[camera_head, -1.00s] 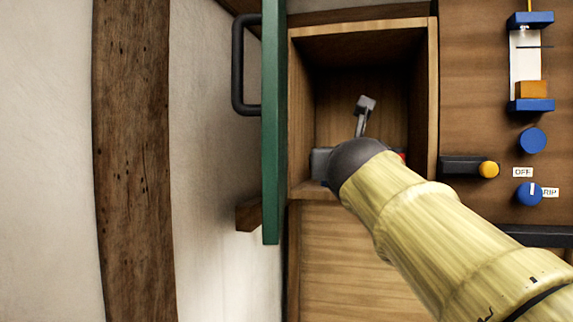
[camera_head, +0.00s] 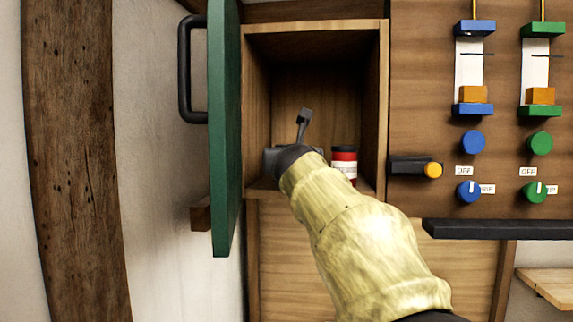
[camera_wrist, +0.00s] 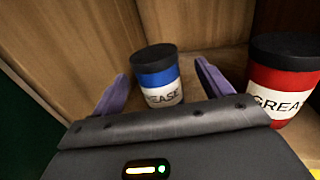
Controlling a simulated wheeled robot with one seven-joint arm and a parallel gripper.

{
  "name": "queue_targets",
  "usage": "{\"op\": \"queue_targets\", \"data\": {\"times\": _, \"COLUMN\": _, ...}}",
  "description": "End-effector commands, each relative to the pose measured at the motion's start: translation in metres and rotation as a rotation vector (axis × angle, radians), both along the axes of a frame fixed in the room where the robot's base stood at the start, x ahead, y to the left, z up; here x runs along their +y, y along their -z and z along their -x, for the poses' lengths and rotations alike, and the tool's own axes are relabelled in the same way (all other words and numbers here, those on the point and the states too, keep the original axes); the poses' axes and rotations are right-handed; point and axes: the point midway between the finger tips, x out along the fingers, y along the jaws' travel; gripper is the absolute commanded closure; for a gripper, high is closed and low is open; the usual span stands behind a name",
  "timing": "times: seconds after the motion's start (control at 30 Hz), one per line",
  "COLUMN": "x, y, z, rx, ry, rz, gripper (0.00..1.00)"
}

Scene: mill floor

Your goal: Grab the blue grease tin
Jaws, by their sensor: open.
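The blue grease tin (camera_wrist: 158,80) stands upright in the wrist view, with a black lid and a white label. It is on the cabinet floor, close to the corner of the wooden walls. My gripper (camera_wrist: 160,85) is open, with its two purple fingers apart to the left and right of the tin in the picture. I cannot tell how deep the tin lies between them. In the head view my arm hides the blue tin, and my gripper (camera_head: 285,158) shows only in part inside the cabinet.
A red grease tin (camera_wrist: 284,82) stands to the right of the blue one; it also shows in the head view (camera_head: 344,160). The wooden cabinet (camera_head: 384,110) has its green door (camera_head: 222,130) swung open at left. A panel with knobs and sliders (camera_head: 430,120) is at right.

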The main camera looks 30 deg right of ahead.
Motion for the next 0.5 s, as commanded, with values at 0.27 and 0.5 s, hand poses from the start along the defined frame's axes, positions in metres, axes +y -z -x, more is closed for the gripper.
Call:
{"op": "queue_targets", "data": {"times": 0.27, "x": -0.009, "y": 0.002, "z": -0.033, "rx": 0.004, "ry": 0.001, "rz": -0.002, "gripper": 0.22}}
{"op": "queue_targets", "data": {"times": 0.5, "x": -0.016, "y": 0.003, "z": -0.049, "rx": 0.000, "ry": 0.000, "rz": 0.000, "gripper": 0.22}}
